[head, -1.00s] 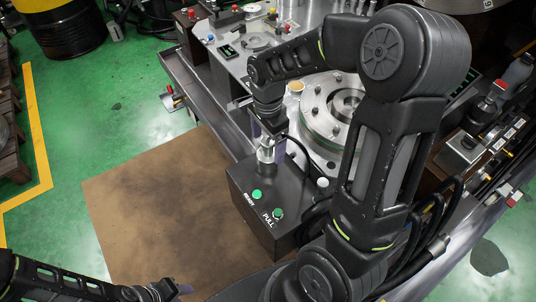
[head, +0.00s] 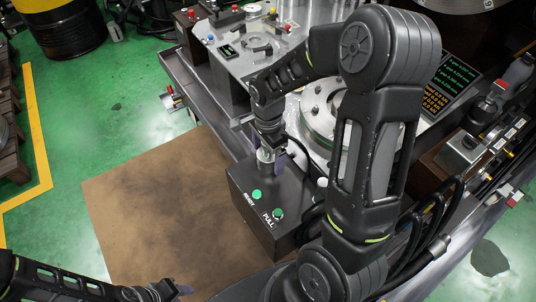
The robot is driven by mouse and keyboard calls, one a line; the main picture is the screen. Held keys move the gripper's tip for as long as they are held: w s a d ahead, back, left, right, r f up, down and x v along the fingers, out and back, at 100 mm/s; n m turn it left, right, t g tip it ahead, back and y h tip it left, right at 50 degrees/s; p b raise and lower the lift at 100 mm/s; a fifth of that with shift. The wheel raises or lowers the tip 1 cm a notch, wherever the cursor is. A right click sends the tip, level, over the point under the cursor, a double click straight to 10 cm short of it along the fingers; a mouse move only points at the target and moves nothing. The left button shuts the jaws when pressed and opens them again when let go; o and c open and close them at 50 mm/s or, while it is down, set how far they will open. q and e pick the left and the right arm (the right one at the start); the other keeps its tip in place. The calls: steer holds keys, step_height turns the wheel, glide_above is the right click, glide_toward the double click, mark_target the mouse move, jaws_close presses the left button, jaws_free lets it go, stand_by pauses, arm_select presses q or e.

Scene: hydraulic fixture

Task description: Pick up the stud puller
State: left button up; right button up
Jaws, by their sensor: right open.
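A dark box (head: 270,207) with two green buttons, one marked PULL, stands at the edge of the bench. A silver cylindrical piece (head: 265,157) rises from its far end; it looks like the stud puller, though I cannot be sure. My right gripper (head: 270,150) points down at the top of this silver piece, with a purplish finger beside it. It is open; the wrist hides the other finger and I cannot tell if they touch. My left gripper (head: 184,290) is low at the left, over the brown mat, away from the box; its jaws are unclear.
A round bolted flange (head: 318,115) lies just behind and right of my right gripper. Dark hoses (head: 425,215) and a valve block (head: 465,150) are at the right. A brown mat (head: 150,215) and green floor are clear at the left.

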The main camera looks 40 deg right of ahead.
steer(key=shift+c, duration=0.4)
jaws_close()
stand_by(0.8)
